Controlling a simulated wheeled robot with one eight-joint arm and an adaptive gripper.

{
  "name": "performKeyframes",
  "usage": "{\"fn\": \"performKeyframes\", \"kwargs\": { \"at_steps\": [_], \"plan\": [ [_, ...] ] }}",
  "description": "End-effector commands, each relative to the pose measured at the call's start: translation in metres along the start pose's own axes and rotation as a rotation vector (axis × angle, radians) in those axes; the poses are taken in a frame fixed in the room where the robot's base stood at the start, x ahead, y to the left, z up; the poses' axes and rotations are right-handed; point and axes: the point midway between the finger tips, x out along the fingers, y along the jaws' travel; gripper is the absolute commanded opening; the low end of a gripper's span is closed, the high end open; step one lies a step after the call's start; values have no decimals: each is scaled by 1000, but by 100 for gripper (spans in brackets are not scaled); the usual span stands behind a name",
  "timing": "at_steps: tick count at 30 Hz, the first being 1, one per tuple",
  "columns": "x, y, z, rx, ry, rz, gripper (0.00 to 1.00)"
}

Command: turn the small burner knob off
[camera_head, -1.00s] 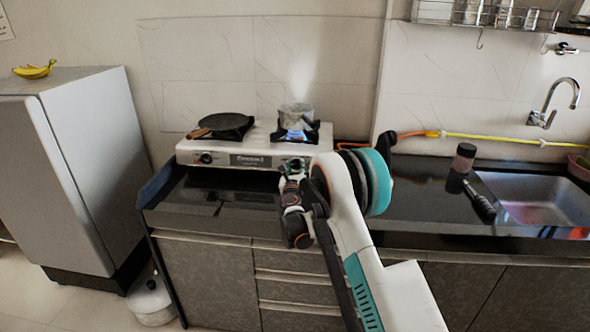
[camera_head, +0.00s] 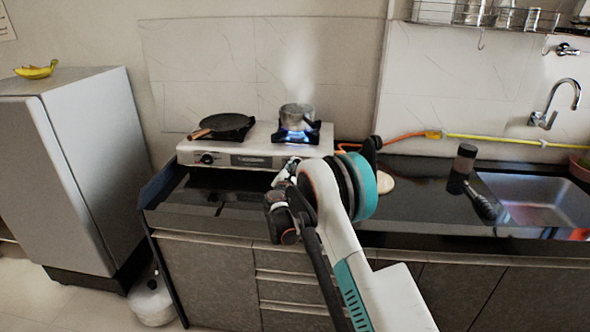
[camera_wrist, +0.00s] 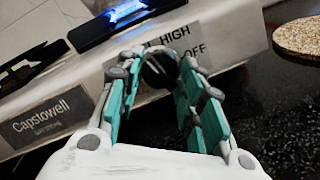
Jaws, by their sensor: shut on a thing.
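The burner knob (camera_wrist: 159,70) is a dark round knob on the stove's front panel, between my gripper's fingertips in the wrist view. My gripper (camera_wrist: 155,62) is shut on it, with teal-padded fingers on either side. "HIGH" and "OFF" labels show to its upper right and right. In the head view my gripper (camera_head: 287,172) is at the right end of the stove front and hides this knob. The stove (camera_head: 258,143) is white. A blue flame (camera_head: 297,135) burns under the steaming pot (camera_head: 297,115); it also shows in the wrist view (camera_wrist: 127,11). The knob's pointer is not readable.
A dark pan (camera_head: 227,122) sits on the left burner, above another knob (camera_head: 207,158). A speckled round mat (camera_wrist: 299,37) lies on the dark counter right of the stove. A jar (camera_head: 465,157) and the sink (camera_head: 535,200) are farther right.

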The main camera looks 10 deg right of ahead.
Motion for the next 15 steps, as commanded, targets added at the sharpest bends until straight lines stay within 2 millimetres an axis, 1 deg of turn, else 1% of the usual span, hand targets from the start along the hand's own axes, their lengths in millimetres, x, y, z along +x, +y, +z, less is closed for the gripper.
{"fn": "performKeyframes", "kwargs": {
  "at_steps": [1,15],
  "plan": [
    [0,2,-1,43,2,-7,11],
    [-1,7,0,480,4,-102,11]
  ]
}}
